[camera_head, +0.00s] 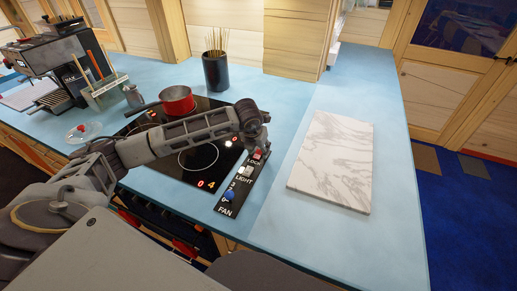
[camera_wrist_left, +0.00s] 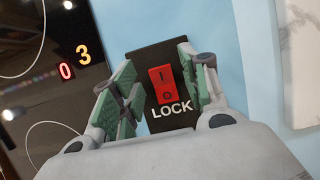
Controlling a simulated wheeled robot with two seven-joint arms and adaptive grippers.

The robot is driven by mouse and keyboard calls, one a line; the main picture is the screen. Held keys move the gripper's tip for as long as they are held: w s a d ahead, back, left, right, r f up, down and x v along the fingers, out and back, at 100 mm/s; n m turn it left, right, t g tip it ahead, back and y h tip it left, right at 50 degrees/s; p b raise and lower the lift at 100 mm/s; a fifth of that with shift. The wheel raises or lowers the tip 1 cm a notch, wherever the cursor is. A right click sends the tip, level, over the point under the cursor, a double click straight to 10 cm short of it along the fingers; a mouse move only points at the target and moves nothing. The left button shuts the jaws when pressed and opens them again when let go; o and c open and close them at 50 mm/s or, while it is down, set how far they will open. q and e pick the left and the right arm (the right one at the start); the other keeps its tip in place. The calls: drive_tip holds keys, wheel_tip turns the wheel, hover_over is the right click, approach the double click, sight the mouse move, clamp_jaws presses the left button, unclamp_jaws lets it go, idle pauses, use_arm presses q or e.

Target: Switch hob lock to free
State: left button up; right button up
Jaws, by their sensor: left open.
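The hob lock switch (camera_wrist_left: 163,84) is a red rocker marked I at its upper end and O at its lower end, above the word LOCK. Which end is pressed in is hard to tell. It also shows in the head view (camera_head: 258,154) at the far end of the black control strip (camera_head: 227,208). My left gripper (camera_wrist_left: 160,66) is open over the switch, one green-padded finger on each side of it, with nothing held. In the head view my left gripper (camera_head: 257,140) points down just beyond the switch and partly hidden. My right gripper is not in view.
The black hob (camera_head: 205,158) carries a red pan (camera_head: 177,100). On the same strip sit a white light switch (camera_head: 246,170) and a blue fan knob (camera_head: 229,195). A marble board (camera_head: 335,160) lies to the right. A dark utensil pot (camera_head: 215,72) stands behind.

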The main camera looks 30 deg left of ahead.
use_arm(q)
drive_tip(key=shift+r, duration=0.15)
drive_tip(key=v, duration=1.1)
drive_tip(key=shift+r, duration=0.3)
drive_tip(key=shift+s+r, duration=0.1)
drive_tip(key=shift+s, duration=0.05)
